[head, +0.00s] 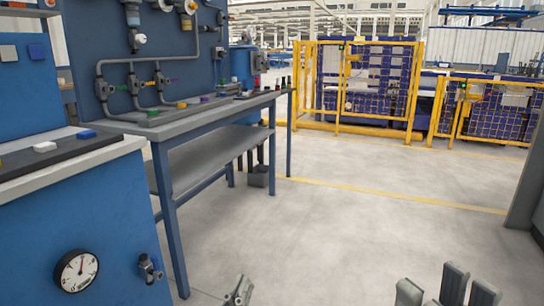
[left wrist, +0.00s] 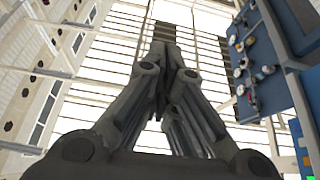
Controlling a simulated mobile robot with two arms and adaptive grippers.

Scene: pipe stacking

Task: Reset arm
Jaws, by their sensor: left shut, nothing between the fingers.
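My left gripper (head: 238,292) shows at the bottom edge of the head view, left of centre, with only its tips in the picture. It also fills the middle of the left wrist view (left wrist: 162,50), where its dark fingers point up towards the ceiling and meet at the tips. It is shut and holds nothing. At the bottom right of the head view, several grey finger-like blocks (head: 455,284) stick up, apparently part of my right gripper. The rest of it is cut off, so its opening cannot be judged.
A grey workbench (head: 215,115) with a blue pipe panel (head: 160,65) stands at the left. A blue cabinet (head: 90,230) with a gauge (head: 76,271) is in the left foreground. Yellow fencing (head: 365,85) stands behind. The concrete floor (head: 340,225) in the middle is clear.

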